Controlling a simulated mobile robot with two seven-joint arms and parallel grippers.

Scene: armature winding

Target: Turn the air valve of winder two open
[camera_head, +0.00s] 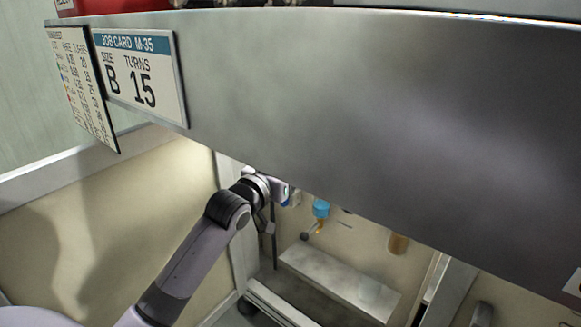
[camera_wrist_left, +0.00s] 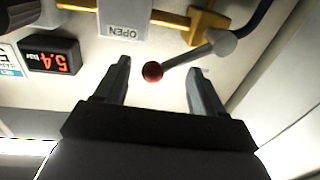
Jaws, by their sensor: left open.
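The air valve's lever (camera_wrist_left: 190,58) is a grey bar with a red ball knob (camera_wrist_left: 152,71) at its end and a round grey pivot (camera_wrist_left: 222,42) at the other. It slants in the left wrist view beside brass fittings (camera_wrist_left: 208,22). My left gripper (camera_wrist_left: 160,68) is open, and the red knob shows between its two fingertips. I cannot tell whether they touch. In the head view my left arm reaches under the bench, with its gripper (camera_head: 264,218) partly hidden and left of a blue part (camera_head: 321,208).
An OPEN label (camera_wrist_left: 125,30) shows upside down near the brass pipe. A red-digit gauge (camera_wrist_left: 50,57) reads 5.4. A dark blue hose (camera_wrist_left: 248,24) runs at upper right. The broad grey bench front (camera_head: 370,110) hangs above my left arm, carrying a job card (camera_head: 140,75).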

